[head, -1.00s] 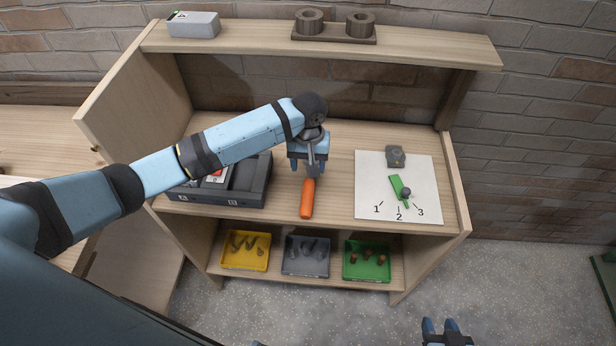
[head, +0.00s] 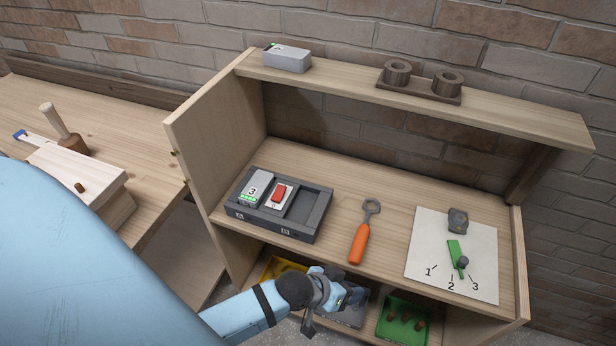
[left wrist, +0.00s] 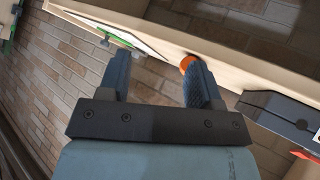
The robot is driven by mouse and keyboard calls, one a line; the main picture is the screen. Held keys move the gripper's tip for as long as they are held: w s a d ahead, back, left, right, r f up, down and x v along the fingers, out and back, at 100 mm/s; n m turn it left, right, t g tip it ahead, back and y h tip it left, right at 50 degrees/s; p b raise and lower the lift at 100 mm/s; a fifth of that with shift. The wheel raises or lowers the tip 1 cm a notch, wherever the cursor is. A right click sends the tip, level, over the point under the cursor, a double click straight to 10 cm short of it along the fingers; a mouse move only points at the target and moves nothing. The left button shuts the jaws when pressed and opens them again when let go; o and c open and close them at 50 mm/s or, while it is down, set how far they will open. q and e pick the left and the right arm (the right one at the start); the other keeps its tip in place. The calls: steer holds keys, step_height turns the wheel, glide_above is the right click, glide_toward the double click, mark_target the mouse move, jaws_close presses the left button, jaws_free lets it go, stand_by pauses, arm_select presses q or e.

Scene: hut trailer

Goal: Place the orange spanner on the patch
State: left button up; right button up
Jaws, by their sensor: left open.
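The orange spanner (head: 360,240), with an orange handle and grey ring head, lies on the middle shelf. Its handle end shows as an orange spot in the left wrist view (left wrist: 187,63). My left gripper (head: 350,297) is open and empty, in front of and below that shelf's front edge, apart from the spanner. Its two fingers (left wrist: 160,76) stand spread in the left wrist view. No area is marked as the patch; a white panel (head: 425,240) with numbers 1, 2, 3 and a green pointer lies right of the spanner. My right gripper is not in view.
A dark tray (head: 312,228) with a red switch stands left of the spanner. Yellow (head: 270,268) and green (head: 385,328) bins sit on the lower shelf. A grey box (head: 288,60) and dark cups (head: 420,80) are on top. A wooden bench (head: 130,120) stands at left.

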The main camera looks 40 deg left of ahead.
arm_select(q)
steer(key=s+a+f+m+t+y, duration=0.1)
steer(key=s+a+f+t, duration=0.1)
steer(key=s+a, duration=0.3)
steer(key=s, duration=0.2)
steer(key=shift+s+m+y, duration=0.3)
steer(key=shift+s, duration=0.1)
